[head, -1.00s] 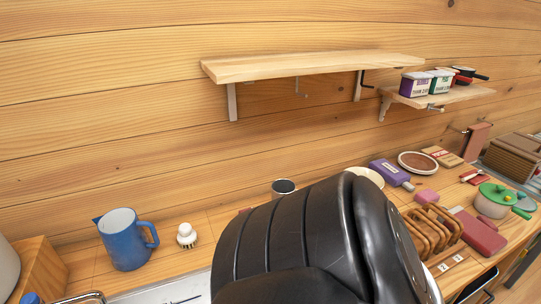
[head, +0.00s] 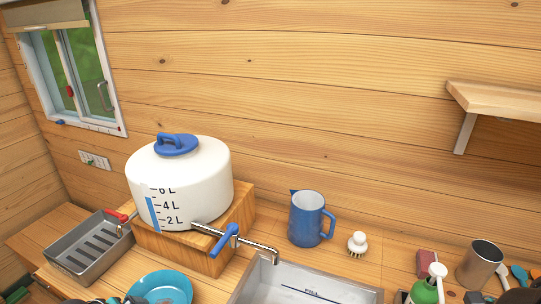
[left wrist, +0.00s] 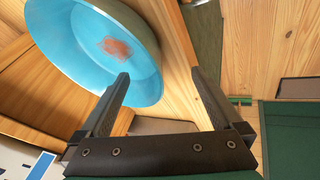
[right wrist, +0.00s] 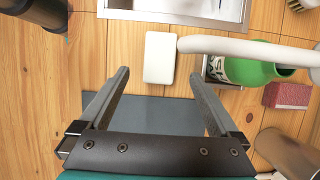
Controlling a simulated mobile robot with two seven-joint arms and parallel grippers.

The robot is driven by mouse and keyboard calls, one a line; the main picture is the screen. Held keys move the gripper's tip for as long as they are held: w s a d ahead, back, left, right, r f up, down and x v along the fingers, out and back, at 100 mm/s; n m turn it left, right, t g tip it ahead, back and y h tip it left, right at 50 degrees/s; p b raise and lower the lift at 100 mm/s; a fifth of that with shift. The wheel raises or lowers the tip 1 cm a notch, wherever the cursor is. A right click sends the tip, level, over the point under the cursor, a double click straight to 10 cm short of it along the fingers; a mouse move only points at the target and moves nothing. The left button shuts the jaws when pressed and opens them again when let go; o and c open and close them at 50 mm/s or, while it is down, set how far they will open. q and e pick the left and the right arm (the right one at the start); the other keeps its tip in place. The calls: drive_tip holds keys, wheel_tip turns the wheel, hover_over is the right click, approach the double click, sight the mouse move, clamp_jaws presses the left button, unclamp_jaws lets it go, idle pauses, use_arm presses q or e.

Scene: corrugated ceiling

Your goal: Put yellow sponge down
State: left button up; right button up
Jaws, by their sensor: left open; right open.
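No clearly yellow sponge shows. In the right wrist view a pale, off-white block (right wrist: 160,57) lies on the wooden counter beside the sink edge; I cannot tell whether it is the sponge. My right gripper (right wrist: 159,74) is open and empty, its fingers pointing toward that block without holding it. My left gripper (left wrist: 161,73) is open and empty beside a blue bowl (left wrist: 85,40) with a reddish-brown stain inside. The bowl also shows in the head view (head: 163,287).
The sink (head: 300,290) is at the bottom centre. A white water tank (head: 185,180) stands on a wooden block. A blue jug (head: 305,220), a brush (head: 357,243), a green bottle (head: 425,293), a reddish block (head: 427,262) and a metal cup (head: 481,264) stand around. A grey mat (right wrist: 165,115) lies below my right gripper.

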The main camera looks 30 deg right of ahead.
drive_tip(key=shift+v, duration=1.5)
drive_tip(key=shift+o, duration=0.2)
drive_tip(key=shift+w, duration=0.1)
drive_tip(key=f+g+h, duration=0.1)
drive_tip(key=f, duration=0.2)
drive_tip(key=f+g+h, duration=0.1)
drive_tip(key=f, duration=0.3)
drive_tip(key=f+g, duration=0.1)
drive_tip(key=f, duration=0.3)
drive_tip(key=shift+w+a+g+h, duration=0.25)
drive_tip(key=shift+w+g+h, duration=0.05)
drive_tip(key=shift+g+h, duration=0.1)
drive_tip(key=c, duration=1.5)
wheel_tip(320, 180, up, 10)
drive_tip(key=shift+r, duration=0.1)
